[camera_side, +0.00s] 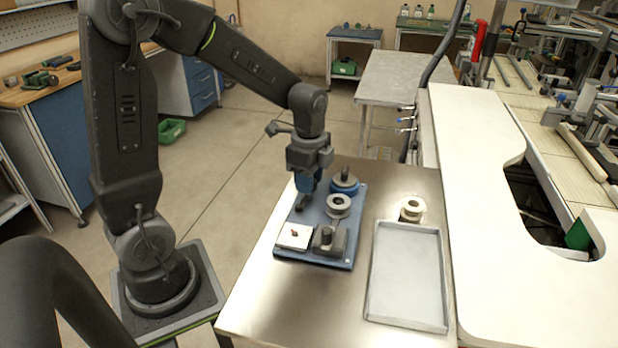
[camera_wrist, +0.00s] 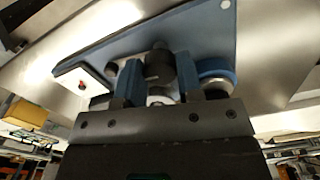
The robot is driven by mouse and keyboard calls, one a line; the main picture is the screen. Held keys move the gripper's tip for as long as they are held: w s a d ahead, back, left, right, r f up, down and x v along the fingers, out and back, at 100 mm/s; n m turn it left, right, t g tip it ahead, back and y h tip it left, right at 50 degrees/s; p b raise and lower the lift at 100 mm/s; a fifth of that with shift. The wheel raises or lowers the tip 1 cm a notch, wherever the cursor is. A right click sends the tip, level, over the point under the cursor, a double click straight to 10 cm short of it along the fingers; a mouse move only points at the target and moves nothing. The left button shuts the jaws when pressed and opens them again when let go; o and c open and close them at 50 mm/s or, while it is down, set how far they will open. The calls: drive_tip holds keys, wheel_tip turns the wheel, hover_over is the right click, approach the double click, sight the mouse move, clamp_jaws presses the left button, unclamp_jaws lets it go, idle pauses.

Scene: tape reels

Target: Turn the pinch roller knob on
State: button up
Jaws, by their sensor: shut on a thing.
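My gripper (camera_side: 303,190) points down over the plate's left side, beside the white-topped reel. The blue fingers (camera_wrist: 159,82) are shut on a dark part, which I take to be the pinch roller knob (camera_wrist: 158,62). It stands between the fingers; the fingers hide much of it, and its turned position cannot be told. In the side view a dark piece (camera_side: 301,203) shows just below the fingertips.
On the plate are a pale square with a red spot (camera_side: 293,236), a grey block with a dark top (camera_side: 327,240), a white-topped reel (camera_side: 338,205) and a blue reel (camera_side: 344,182). An empty grey tray (camera_side: 407,322) and a white roll (camera_side: 412,209) lie to the right.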

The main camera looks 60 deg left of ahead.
drive_tip(key=n, duration=1)
drive_tip(key=shift+n, duration=0.3)
idle(0.4)
drive_tip(key=o, duration=0.9)
wheel_tip(320, 180, up, 14)
drive_tip(key=shift+f, duration=0.1)
idle(0.4)
